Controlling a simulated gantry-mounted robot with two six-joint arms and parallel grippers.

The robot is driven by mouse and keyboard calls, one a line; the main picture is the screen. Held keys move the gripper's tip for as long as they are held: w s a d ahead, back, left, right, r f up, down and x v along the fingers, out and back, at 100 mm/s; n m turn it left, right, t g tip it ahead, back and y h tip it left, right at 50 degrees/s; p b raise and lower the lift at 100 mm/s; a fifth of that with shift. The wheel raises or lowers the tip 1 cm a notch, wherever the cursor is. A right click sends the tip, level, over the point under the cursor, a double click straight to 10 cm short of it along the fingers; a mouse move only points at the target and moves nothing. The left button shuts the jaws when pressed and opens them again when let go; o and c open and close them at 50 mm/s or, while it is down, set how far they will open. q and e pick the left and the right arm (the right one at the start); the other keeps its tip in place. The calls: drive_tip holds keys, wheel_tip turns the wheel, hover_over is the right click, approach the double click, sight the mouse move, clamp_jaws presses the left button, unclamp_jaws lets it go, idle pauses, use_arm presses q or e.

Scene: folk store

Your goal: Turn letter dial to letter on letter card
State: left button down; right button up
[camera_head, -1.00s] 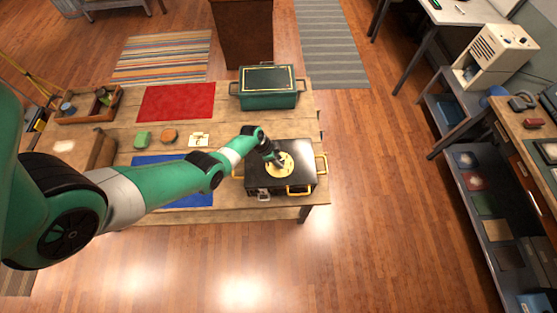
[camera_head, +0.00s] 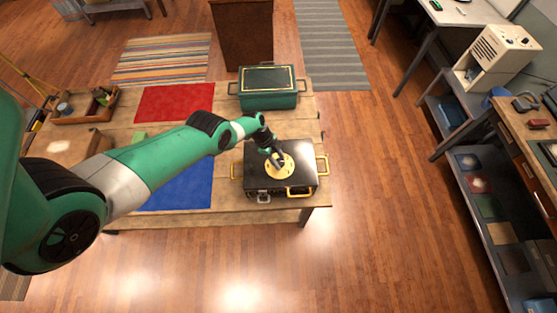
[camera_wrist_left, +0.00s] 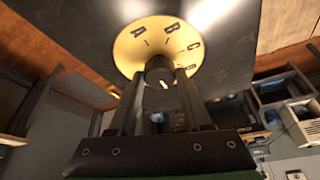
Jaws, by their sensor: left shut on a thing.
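The letter dial (camera_head: 287,173) is a yellow disc on top of a black case (camera_head: 255,178) with yellow handles. In the left wrist view the dial (camera_wrist_left: 127,55) shows the letters A, B, C and D around a dark central knob (camera_wrist_left: 158,66) with a small white mark. My left gripper (camera_head: 276,160) comes down over the dial. In the left wrist view its fingers (camera_wrist_left: 160,76) are shut on the knob from both sides. The letter card is not visible now; my left arm covers that part of the table. My right gripper is not in view.
A green box (camera_head: 268,101) stands behind the black case. A red mat (camera_head: 165,103) and a blue mat (camera_head: 185,190) lie on the wooden table (camera_head: 250,213). A wooden tray (camera_head: 85,116) sits at the far left.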

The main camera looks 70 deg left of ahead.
use_arm(q)
drive_tip(key=shift+c, duration=1.7)
unclamp_jaws()
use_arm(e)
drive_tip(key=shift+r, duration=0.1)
